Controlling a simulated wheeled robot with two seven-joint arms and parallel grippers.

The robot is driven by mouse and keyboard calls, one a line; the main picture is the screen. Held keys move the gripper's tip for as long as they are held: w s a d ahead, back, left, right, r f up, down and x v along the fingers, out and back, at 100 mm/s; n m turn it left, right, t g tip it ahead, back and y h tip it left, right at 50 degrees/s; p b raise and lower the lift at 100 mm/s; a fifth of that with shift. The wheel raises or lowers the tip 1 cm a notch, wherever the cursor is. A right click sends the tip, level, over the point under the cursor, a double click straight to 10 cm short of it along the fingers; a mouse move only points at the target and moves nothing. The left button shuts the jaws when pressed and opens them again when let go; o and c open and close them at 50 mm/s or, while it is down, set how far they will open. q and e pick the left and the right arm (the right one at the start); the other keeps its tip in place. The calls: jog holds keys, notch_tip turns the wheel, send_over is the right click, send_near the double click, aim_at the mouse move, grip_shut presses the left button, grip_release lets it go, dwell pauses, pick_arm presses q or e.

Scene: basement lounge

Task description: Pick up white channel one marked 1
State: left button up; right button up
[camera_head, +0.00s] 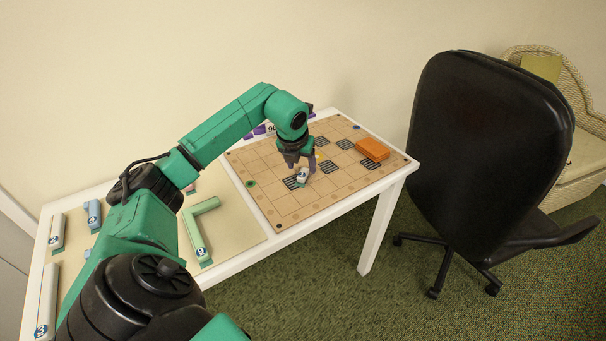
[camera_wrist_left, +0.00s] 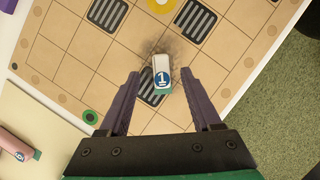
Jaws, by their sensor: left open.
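The white channel marked 1 (camera_wrist_left: 161,72) lies on the tan grid board (camera_wrist_left: 62,60), partly over a dark striped square. It is a short white piece with a blue round label and a green end. In the head view the white channel (camera_head: 302,175) sits at the board's near left part. My left gripper (camera_wrist_left: 160,75) is open, with one purple finger on each side of the channel and gaps between. In the head view my left gripper (camera_head: 297,162) points down over it. My right gripper is not in view.
An orange block (camera_head: 372,149) lies on the board's right side. A green L-shaped channel (camera_head: 197,232) and several other labelled pieces lie on the table's left part. A black office chair (camera_head: 485,150) stands right of the table.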

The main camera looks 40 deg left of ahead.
aim_at(303, 175)
pick_arm(q)
jog(key=shift+x, duration=1.5)
jog(key=shift+d+r, duration=0.1)
grip_shut()
